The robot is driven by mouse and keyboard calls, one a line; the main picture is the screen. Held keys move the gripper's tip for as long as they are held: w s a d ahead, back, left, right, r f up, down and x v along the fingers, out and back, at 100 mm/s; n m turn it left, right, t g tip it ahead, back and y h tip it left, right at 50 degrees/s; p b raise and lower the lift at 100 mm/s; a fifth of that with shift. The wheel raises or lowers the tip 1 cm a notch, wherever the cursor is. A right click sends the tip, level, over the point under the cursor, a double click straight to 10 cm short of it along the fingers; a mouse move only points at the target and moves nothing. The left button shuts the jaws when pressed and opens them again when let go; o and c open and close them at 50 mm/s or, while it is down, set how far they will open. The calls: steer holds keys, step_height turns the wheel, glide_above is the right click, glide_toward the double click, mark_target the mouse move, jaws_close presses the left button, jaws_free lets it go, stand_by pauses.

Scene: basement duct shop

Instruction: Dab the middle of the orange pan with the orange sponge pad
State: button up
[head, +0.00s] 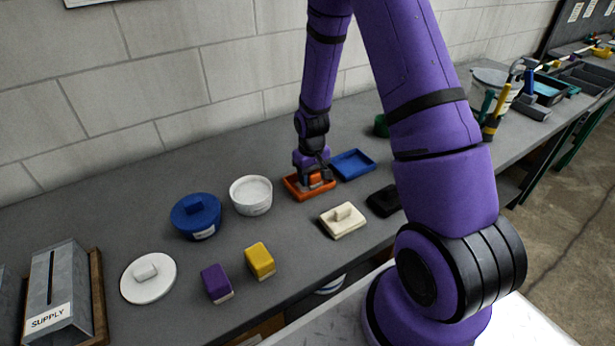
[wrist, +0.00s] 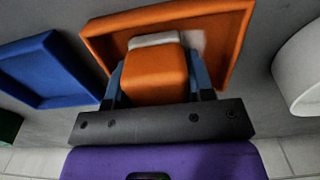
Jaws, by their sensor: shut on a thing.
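The orange pan (head: 296,193) lies on the grey bench against the left side of the blue pan. In the wrist view the orange pan (wrist: 222,24) fills the upper middle. My gripper (head: 314,177) is low over the orange pan. It is shut on the orange sponge pad (wrist: 153,75), with a finger on each side. The pad has an orange body and a pale grey face pointing toward the pan floor. The pad is at or just above the pan's floor; I cannot tell if it touches. A pale patch shows on the pan floor beside the pad.
A blue pan (head: 354,164) is close beside the orange pan. A white bowl (head: 251,195), a blue lidded pot (head: 196,217), a cream block with a handle (head: 342,220) and a black item (head: 383,201) stand around. Purple (head: 217,283) and yellow (head: 260,261) pads lie nearer the front edge.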

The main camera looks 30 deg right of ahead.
steer(key=shift+d, duration=0.35)
steer(key=shift+a, duration=0.15)
steer(key=shift+a, duration=1.45)
steer(key=shift+d, duration=0.15)
steer(key=shift+d+r, duration=0.1)
steer(key=shift+d, duration=0.55)
steer(key=shift+r, duration=4)
